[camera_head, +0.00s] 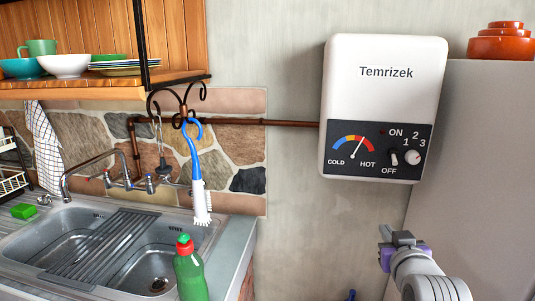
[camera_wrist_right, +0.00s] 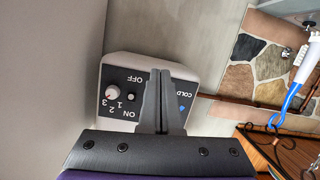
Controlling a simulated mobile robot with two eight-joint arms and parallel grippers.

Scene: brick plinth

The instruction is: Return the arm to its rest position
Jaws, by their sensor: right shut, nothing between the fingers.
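My right gripper (camera_head: 388,236) is in the lower right of the head view, below the water heater (camera_head: 384,75) and apart from it. In the right wrist view its two fingers (camera_wrist_right: 161,75) are together with nothing between them. In the wrist view the heater (camera_wrist_right: 190,123) is upside down, partly hidden behind the fingers. My left gripper is not in view.
A tall grey surface with orange pots (camera_head: 502,45) on top stands at the right. At the left are a sink (camera_head: 60,245), a green bottle (camera_head: 188,270), a hanging blue-and-white brush (camera_head: 197,175) and a wooden shelf (camera_head: 100,88).

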